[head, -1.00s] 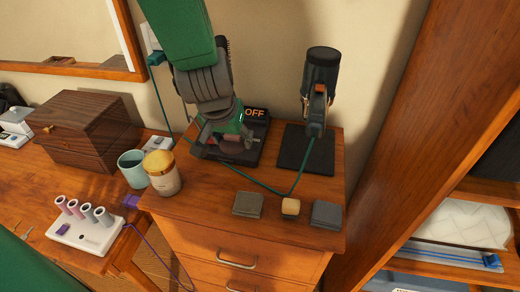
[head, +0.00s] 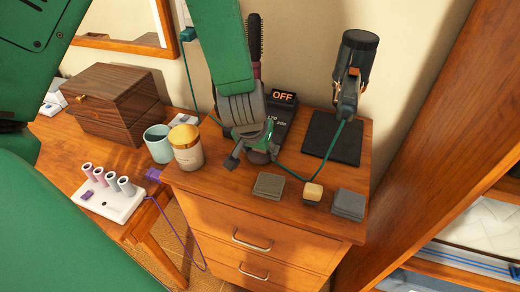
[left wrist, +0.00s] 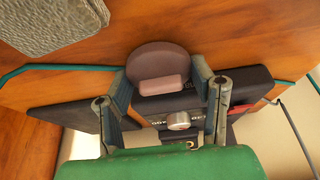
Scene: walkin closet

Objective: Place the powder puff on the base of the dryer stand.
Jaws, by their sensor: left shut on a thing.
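The powder puff (left wrist: 160,65) is a round, flat mauve pad with a small strap, seen between my left fingers in the left wrist view. In the head view the puff (head: 259,157) is mostly hidden by my left gripper (head: 252,145), which is shut on it over the dresser top, in front of the black box marked OFF (head: 283,98). The dryer stand's base (head: 320,133) is a flat dark square to the right of the gripper, with the hair dryer (head: 357,62) held upright above it. My right gripper is not in view.
A green cord (head: 297,175) crosses the dresser top near the gripper. Along the front sit two grey blocks (head: 268,186) (head: 348,204) and a small tan-topped one (head: 313,193). A gold-lidded jar (head: 186,150) and a teal cup (head: 158,145) stand at left. The base's front part is clear.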

